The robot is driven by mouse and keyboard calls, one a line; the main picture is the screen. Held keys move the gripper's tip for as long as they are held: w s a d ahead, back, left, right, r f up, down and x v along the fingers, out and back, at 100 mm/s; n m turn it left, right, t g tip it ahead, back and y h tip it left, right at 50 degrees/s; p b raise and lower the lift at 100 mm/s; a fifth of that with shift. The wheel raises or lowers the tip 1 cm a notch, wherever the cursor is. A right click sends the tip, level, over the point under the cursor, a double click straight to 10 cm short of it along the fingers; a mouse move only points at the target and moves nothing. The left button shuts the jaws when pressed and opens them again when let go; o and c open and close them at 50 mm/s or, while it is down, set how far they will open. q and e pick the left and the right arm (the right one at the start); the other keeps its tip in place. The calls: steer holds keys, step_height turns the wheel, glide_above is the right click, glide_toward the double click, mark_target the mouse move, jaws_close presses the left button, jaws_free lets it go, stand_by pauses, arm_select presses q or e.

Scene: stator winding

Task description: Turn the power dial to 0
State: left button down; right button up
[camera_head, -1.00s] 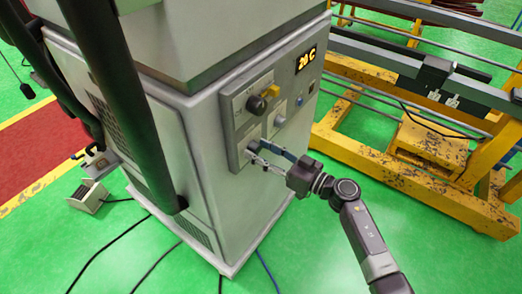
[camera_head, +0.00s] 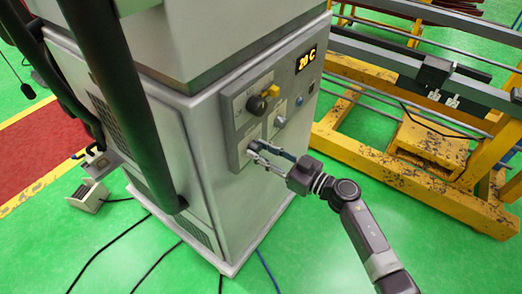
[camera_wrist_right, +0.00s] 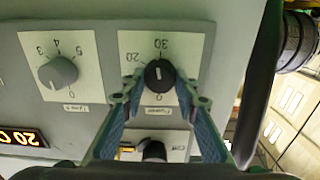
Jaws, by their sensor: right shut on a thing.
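A pale mark shows on the upper part of the knob. My right gripper (camera_wrist_right: 158,84) has its two fingers on either side of this knob and is shut on it. In the head view my right gripper (camera_head: 252,151) reaches the lower part of the grey machine's panel (camera_head: 236,120) from the right, and its fingers hide the dial there. My left gripper is not in view.
A grey dial (camera_wrist_right: 57,73) sits left of the gripped one, with a black switch (camera_wrist_right: 153,150) below. A lit display (camera_head: 306,61) reads 20 C. A yellow frame (camera_head: 400,170) stands right of the machine. Cables lie on the green floor.

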steer(key=n, duration=0.3)
steer(key=shift+n, duration=0.3)
steer(key=n+b, duration=0.1)
steer(key=n, duration=0.2)
steer(key=shift+n, duration=0.3)
steer(key=n+b, duration=0.1)
steer(key=n, duration=0.3)
steer(key=shift+s+f+n+b, duration=0.1)
steer(key=shift+f+n+b, duration=0.05)
steer(key=shift+n+b, duration=0.2)
steer(key=n+b, duration=0.2)
steer(key=n, duration=0.2)
steer(key=shift+f+n, duration=0.1)
steer(key=shift+n, duration=0.15)
steer(key=n+b, duration=0.2)
steer(key=n, duration=0.2)
steer(key=shift+n+b, duration=0.3)
steer(key=n+b, duration=0.2)
steer(key=n, duration=0.2)
steer(key=shift+f+b, duration=0.1)
steer(key=shift+b, duration=0.2)
steer(key=n+b, duration=0.2)
steer(key=n, duration=0.3)
steer(key=shift+n+b, duration=1.15)
steer(key=shift+n, duration=0.65)
